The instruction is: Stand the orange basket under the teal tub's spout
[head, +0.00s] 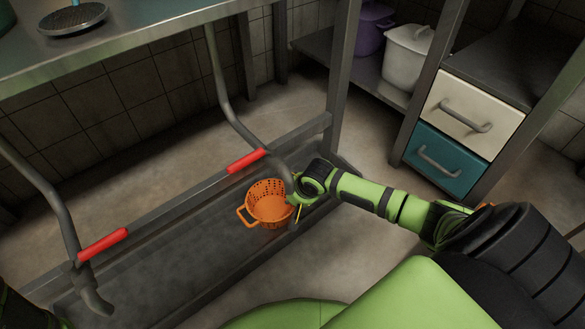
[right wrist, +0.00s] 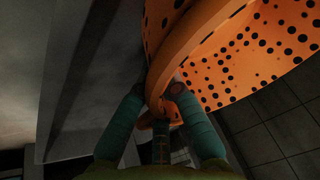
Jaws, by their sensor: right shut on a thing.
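The orange basket (head: 268,209), round and perforated with side handles, is upright over the long grey trough; I cannot tell whether it touches the trough's bottom. My right gripper (head: 296,197) is at its right side. In the right wrist view, the gripper's teal fingers (right wrist: 160,108) are closed on a handle of the basket (right wrist: 240,60). A bent grey spout (head: 282,168) with a red lever comes down just behind the basket. Another spout (head: 97,302) with a red lever is at the lower left. No teal tub shows, so I cannot tell which spout is its own. My left gripper is out of view.
The trough (head: 185,262) is bare between the basket and the left spout. A metal post (head: 342,75) rises behind the right end. A cabinet (head: 468,112) with cream and teal drawers stands at right. A steel counter (head: 150,40) overhangs the upper left.

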